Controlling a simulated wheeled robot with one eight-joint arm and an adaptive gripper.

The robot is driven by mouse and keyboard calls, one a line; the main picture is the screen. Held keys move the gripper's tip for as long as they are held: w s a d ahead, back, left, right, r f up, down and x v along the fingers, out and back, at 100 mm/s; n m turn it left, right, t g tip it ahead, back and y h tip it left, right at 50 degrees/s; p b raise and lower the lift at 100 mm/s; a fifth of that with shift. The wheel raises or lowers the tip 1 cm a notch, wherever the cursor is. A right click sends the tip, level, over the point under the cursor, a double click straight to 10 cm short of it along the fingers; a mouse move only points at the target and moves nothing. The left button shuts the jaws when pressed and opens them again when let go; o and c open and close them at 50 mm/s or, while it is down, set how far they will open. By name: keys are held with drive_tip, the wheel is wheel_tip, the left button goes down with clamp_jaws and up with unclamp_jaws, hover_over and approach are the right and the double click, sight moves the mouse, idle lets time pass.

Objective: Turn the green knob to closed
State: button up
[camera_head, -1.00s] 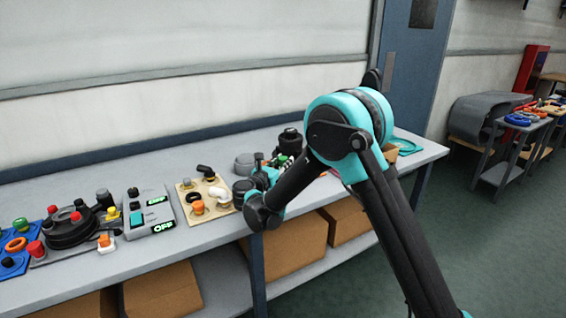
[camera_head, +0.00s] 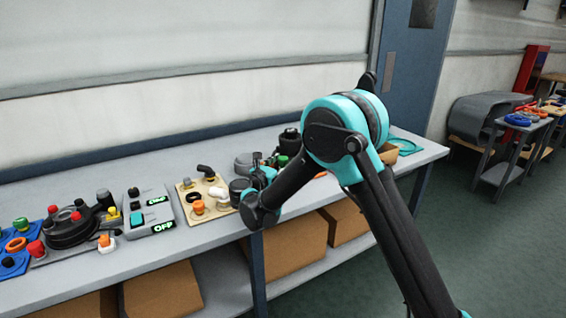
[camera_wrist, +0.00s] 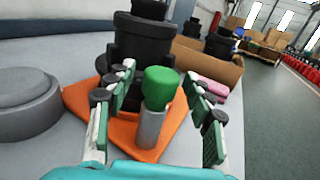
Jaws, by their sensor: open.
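The green knob (camera_wrist: 161,86) is a rounded cap on a grey cylindrical stem (camera_wrist: 151,127) in the wrist view. It stands upright on an orange base (camera_wrist: 178,121), in front of a black valve-like body (camera_wrist: 142,45). My gripper (camera_wrist: 159,80) is open, with a green-padded finger on each side of the knob. I see gaps between the pads and the knob, so nothing is held. In the head view my gripper (camera_head: 263,174) is small and partly hidden by my arm, over the bench's middle. I cannot read the knob's open or closed setting.
A grey round housing (camera_wrist: 27,100) stands close on the left in the wrist view. A pink item (camera_wrist: 212,87) and a brown cardboard piece (camera_wrist: 207,62) lie behind the right finger. On the bench (camera_head: 225,235), a beige board (camera_head: 205,203) and a grey switch box (camera_head: 148,213) stand left.

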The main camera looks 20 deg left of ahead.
drive_tip(key=s+a, duration=0.2)
drive_tip(key=s, duration=0.9)
drive_tip(key=shift+s+a, duration=0.15)
drive_tip(key=shift+s, duration=0.2)
